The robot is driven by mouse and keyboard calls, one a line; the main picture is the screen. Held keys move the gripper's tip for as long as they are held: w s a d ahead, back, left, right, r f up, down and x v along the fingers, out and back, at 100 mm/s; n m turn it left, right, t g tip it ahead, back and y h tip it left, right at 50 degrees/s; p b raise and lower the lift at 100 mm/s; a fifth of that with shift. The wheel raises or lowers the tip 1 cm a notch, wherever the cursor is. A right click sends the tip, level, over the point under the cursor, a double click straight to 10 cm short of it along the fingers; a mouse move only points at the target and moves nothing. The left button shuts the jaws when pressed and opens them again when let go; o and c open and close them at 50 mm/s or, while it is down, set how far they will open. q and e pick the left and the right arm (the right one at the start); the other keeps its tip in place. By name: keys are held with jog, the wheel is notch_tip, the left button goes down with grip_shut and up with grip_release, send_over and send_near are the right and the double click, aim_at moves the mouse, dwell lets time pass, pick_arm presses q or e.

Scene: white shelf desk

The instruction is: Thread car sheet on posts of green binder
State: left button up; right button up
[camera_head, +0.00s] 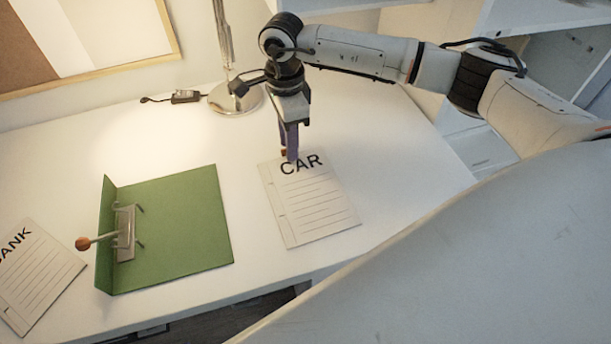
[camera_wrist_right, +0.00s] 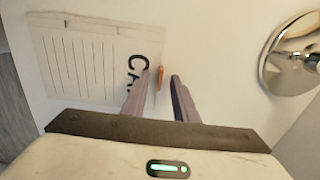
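The CAR sheet (camera_head: 312,205) lies flat on the desk right of the green binder, with lines and small holes along its left edge. It also shows in the right wrist view (camera_wrist_right: 85,60). A small orange tab (camera_wrist_right: 160,78) stands at its top edge. My right gripper (camera_head: 291,157) points down at that edge; its fingers are apart, with the tab between them and nearer one finger. The green binder (camera_head: 185,220) lies open, with a metal post mechanism (camera_head: 125,233) on its left side and an orange-knobbed lever (camera_head: 83,243). My left gripper is not in view.
A BANK sheet (camera_head: 38,275) lies left of the binder, cut off by the picture edge. A lamp base (camera_head: 236,98) and a small black switch box (camera_head: 186,96) stand behind. A narrow strip of bare desk separates binder and CAR sheet.

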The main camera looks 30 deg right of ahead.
grip_shut()
